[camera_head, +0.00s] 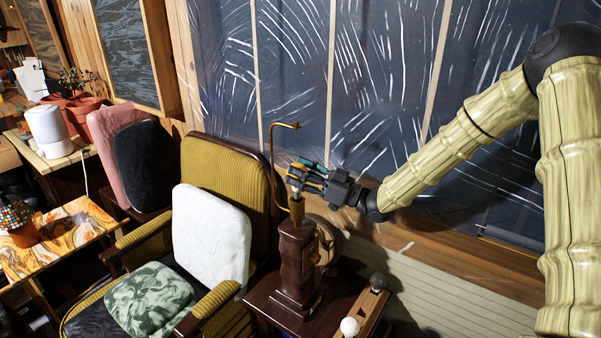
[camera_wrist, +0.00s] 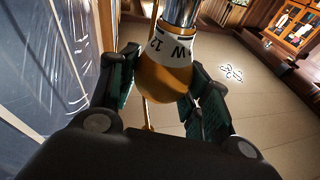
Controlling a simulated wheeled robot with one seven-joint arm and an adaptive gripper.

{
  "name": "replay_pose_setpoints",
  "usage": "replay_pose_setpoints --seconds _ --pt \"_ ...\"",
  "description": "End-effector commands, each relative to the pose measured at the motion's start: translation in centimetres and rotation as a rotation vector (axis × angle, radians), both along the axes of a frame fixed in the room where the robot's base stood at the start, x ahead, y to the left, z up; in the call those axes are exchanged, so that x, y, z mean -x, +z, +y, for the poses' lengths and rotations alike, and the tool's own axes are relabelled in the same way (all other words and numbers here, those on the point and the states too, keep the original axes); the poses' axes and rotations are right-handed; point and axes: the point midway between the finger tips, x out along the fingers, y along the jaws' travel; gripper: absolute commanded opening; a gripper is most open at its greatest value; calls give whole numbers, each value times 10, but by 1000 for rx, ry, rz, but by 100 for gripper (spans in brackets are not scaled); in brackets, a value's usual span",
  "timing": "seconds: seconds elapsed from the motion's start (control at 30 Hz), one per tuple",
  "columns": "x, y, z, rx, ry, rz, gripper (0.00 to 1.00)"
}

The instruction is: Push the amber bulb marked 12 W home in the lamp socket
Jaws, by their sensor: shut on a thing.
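The amber bulb (camera_wrist: 163,78) fills the upper middle of the wrist view. It has a white band with the mark 12 W and a shiny metal cap that runs out of the top of the frame. My gripper (camera_wrist: 160,92) is shut on its glass, one dark green finger pad on each side. In the head view my gripper (camera_head: 308,176) is above the dark brown lamp (camera_head: 297,262). A brass-coloured socket piece (camera_head: 297,211) tops the lamp just below my fingers. Whether the cap sits in it is too small to tell.
A curved brass rod (camera_head: 272,150) rises beside my gripper. A wooden holder (camera_head: 369,311) bears a white bulb (camera_head: 349,326) and a dark bulb (camera_head: 377,282) on the small table. An armchair with a white cushion (camera_head: 211,236) stands left; the panelled wall (camera_head: 380,90) is behind.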

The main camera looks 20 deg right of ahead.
Motion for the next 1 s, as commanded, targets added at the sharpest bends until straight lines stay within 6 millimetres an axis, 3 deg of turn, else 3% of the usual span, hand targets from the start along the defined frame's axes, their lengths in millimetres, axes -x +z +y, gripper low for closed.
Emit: replay_pose_setpoints --seconds 1.0 --pt "0 -20 0 0 0 0 1"
